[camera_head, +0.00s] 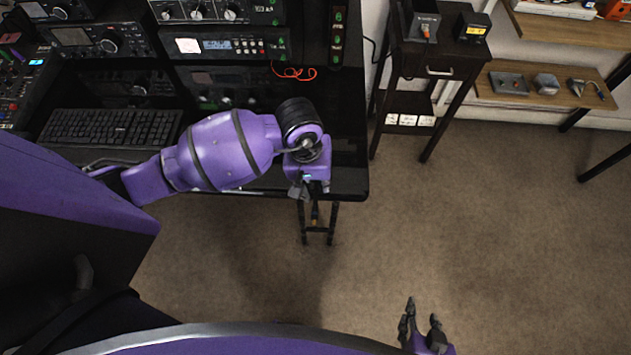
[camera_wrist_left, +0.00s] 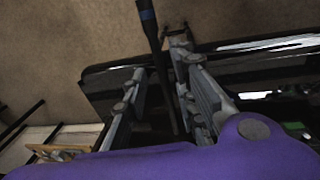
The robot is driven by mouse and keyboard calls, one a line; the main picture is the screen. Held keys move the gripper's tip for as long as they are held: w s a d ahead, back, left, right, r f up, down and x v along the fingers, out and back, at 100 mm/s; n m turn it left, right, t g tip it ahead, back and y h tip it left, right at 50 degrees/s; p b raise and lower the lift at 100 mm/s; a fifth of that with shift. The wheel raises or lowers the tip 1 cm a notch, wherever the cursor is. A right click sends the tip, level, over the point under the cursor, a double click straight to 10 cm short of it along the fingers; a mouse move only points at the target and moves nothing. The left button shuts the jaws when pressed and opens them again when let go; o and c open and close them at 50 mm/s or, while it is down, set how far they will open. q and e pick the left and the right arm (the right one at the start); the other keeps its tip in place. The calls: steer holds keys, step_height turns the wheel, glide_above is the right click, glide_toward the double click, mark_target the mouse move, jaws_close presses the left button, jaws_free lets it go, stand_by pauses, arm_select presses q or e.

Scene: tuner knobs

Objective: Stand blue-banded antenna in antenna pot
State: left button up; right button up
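My left gripper (camera_head: 311,190) is at the front edge of the black desk, pointing down, its fingertips partly hidden by the wrist. In the left wrist view its two fingers (camera_wrist_left: 158,85) stand apart. A thin dark antenna with a blue band near one end (camera_wrist_left: 150,30) runs between them, closer to the right finger; no grip on both sides shows. In the head view I cannot make out the antenna clearly. My right gripper (camera_head: 421,325) is open and empty over the carpet.
The black desk (camera_head: 345,180) holds radios (camera_head: 230,45), a keyboard (camera_head: 110,127) and a red cable (camera_head: 293,72). A black box with a yellow label (camera_head: 472,27) shares the side table (camera_head: 440,58). Wooden shelves (camera_head: 550,95) stand right. The carpet (camera_head: 490,230) is clear.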

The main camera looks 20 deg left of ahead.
arm_select(q)
step_height(320, 180, up, 12)
steer(key=a, duration=0.1)
steer(key=s+d+n+g+h, duration=0.3)
steer(key=s+d+n+h, duration=0.3)
steer(key=s+d+h, duration=0.5)
steer(key=w+d+r+n+t+h, duration=0.1)
steer(key=d+r+n+t+h, duration=0.2)
steer(key=d+r+n+h, duration=0.7)
steer(key=w+a+f+n+t+y, duration=0.1)
steer(key=w+a+n+t+y, duration=0.4)
steer(key=n, duration=0.6)
steer(key=w+a+f+n+t+y, duration=0.2)
steer(key=a+n+t, duration=0.2)
steer(key=n+t, duration=0.55)
steer(key=a+f+n+y, duration=1.1)
steer(key=a+f+n, duration=0.1)
steer(key=n, duration=0.6)
steer(key=s+a+f+n+g+y, duration=0.2)
steer(key=s+a+f+n+g, duration=0.1)
steer(key=s+f+n, duration=0.4)
steer(key=s+a+f+n+g+y, duration=0.2)
steer(key=s+a+f+n+g, duration=0.1)
steer(key=s+f+n, duration=0.4)
steer(key=s+a+f, duration=0.1)
steer(key=s+f, duration=0.2)
steer(key=shift+s+g, duration=0.25)
steer(key=shift+g, duration=0.1)
